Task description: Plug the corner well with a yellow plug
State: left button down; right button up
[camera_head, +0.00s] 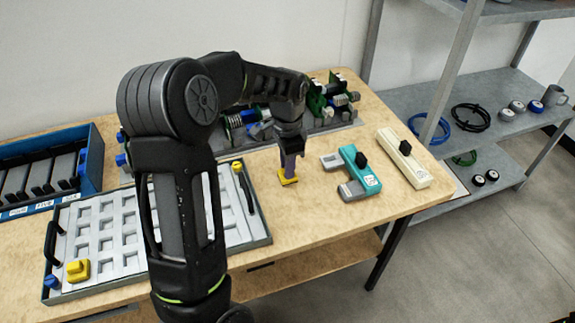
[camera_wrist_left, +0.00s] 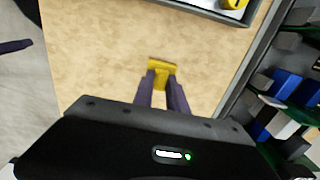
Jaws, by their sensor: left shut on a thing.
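My left gripper (camera_head: 289,163) is shut on a yellow plug (camera_head: 288,180), just above or on the bare wooden table top; I cannot tell if the plug touches it. In the left wrist view the yellow plug (camera_wrist_left: 163,72) shows at the tips of the purple fingers (camera_wrist_left: 161,84). The grey tray with square wells (camera_head: 106,244) lies to the left, partly hidden by my left arm. Yellow pieces sit at its near-left corner (camera_head: 78,270) and far-right corner (camera_head: 237,166). My right gripper is not recognisable in either view.
A teal clamp-shaped part (camera_head: 358,172) and a white block (camera_head: 404,158) lie right of the plug. An assembly with green and blue parts (camera_head: 330,105) stands behind. A blue rack (camera_head: 92,160) is at far left. Bare table surrounds the plug.

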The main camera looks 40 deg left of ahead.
pick_arm(q)
jog(key=shift+s+f, duration=0.2)
jog(key=shift+w+r+p, duration=0.1)
jog(key=shift+r+p, duration=0.6)
jog(key=shift+w+r+p, duration=0.1)
jog(key=shift+r+p, duration=2.35)
jog(key=shift+r, duration=0.9)
notch_tip(320, 180, up, 2)
jog(key=shift+r+p, duration=0.1)
jog(key=shift+p, duration=0.65)
